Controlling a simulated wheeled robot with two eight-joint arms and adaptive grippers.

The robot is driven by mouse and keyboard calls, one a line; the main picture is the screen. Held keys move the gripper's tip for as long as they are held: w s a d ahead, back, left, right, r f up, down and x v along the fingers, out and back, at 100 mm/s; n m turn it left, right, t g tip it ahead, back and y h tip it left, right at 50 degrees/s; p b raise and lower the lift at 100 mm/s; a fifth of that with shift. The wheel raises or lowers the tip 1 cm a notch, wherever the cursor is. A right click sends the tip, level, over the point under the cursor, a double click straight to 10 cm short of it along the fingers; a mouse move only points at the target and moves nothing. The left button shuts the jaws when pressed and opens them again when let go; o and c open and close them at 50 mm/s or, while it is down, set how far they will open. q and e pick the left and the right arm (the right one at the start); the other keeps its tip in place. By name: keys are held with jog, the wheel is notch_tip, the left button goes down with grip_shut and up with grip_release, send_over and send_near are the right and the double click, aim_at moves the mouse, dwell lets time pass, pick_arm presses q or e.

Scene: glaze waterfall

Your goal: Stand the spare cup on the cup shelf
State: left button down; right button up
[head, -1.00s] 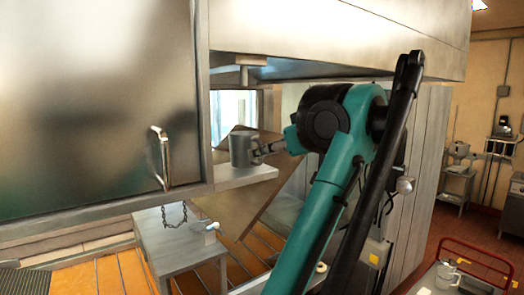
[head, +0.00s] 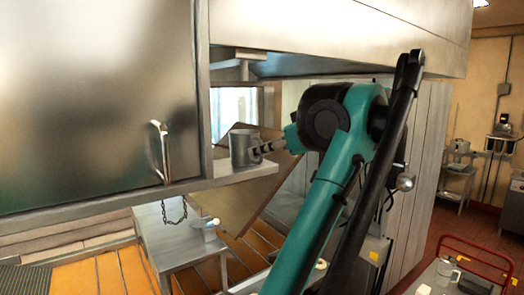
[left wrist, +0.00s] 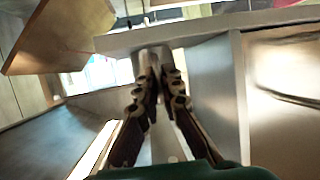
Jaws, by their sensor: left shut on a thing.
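A grey metal cup (head: 243,148) is upright at the open shelf (head: 238,174) right of the cabinet door in the head view. Its base appears at the level of the shelf top; whether it bears on it I cannot tell. My left gripper (head: 260,149) reaches in from the right and is shut on the cup at its handle side. In the left wrist view the gripper's fingers (left wrist: 160,82) close together, with part of the cup (left wrist: 149,57) between and beyond them. The fingers hide the handle. My right gripper does not show.
A cabinet door (head: 95,100) with a bar handle stands left of the shelf. A steel hood (head: 350,35) hangs above. A brown tilted board (head: 262,205) and a small steel table (head: 180,245) are below. A red-railed cart (head: 478,268) holds a metal jug.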

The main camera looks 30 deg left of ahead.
pick_arm(q)
jog(key=shift+f, duration=0.1)
jog(key=c, duration=1.3)
grip_release()
jog(key=shift+d, duration=0.15)
jog(key=shift+p+v, duration=1.1)
jog(key=shift+v, duration=0.85)
jog(key=shift+s, duration=0.1)
jog(key=p+v, duration=0.1)
jog(key=v, duration=0.7)
